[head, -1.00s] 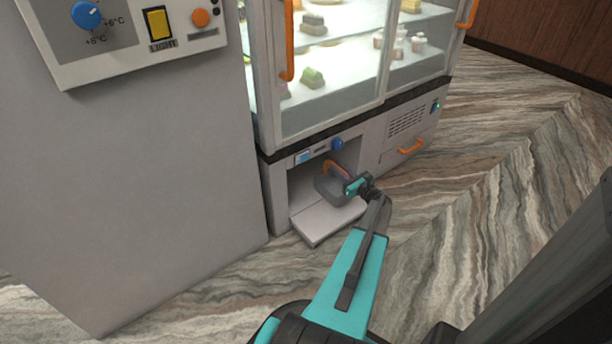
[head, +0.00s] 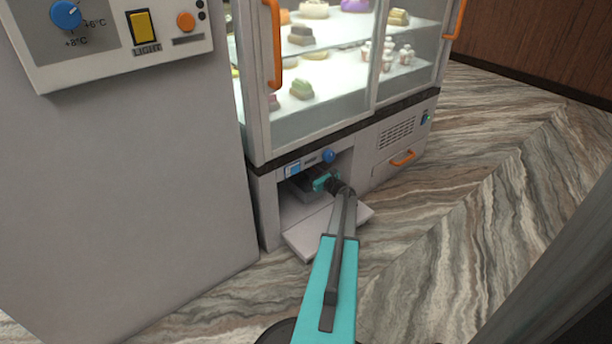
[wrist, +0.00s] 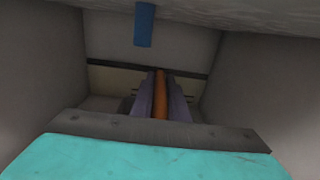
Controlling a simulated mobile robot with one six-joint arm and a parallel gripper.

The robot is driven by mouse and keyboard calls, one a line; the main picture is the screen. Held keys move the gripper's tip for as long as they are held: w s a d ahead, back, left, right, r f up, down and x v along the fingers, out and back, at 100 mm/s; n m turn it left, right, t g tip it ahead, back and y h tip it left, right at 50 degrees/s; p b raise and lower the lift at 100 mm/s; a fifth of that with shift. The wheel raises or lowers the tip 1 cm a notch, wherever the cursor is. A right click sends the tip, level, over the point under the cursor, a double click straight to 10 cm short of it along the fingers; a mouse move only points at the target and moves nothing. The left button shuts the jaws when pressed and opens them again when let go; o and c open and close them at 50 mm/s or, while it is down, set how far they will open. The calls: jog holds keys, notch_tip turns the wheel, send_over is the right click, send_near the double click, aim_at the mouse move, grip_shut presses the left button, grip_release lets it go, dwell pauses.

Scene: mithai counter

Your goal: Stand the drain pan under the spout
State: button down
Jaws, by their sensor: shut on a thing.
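The grey drain pan (head: 298,187) is inside the open bay at the base of the display case, partly hidden by my gripper and the bay's edge. My teal gripper (head: 318,182) reaches into the bay. In the wrist view my gripper (wrist: 160,96) is shut on the pan's orange handle (wrist: 160,92), one finger on each side. A blue spout (wrist: 144,25) hangs from above near the top of the wrist view, farther in than my gripper's body. The pan's body is mostly hidden there, so I cannot tell whether it touches the floor or is directly below the spout.
A lowered pale flap (head: 308,240) lies in front of the bay. Side walls (wrist: 40,85) close in on both sides. A blue knob (head: 329,156) sits above the opening. A grey cabinet (head: 120,200) stands left; the marble floor (head: 480,190) is clear on the right.

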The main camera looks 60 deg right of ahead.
jog(key=shift+w+d, duration=0.15)
jog(key=shift+w, duration=0.35)
jog(key=shift+f, duration=0.1)
jog(key=shift+f+b, duration=1.15)
jog(key=shift+f, duration=0.7)
jog(key=c, duration=1.7)
grip_release()
jog(key=shift+r, duration=0.15)
jog(key=shift+s+r, duration=0.1)
jog(key=shift+s, duration=0.05)
jog(key=p+v, duration=0.4)
jog(key=v, duration=0.8)
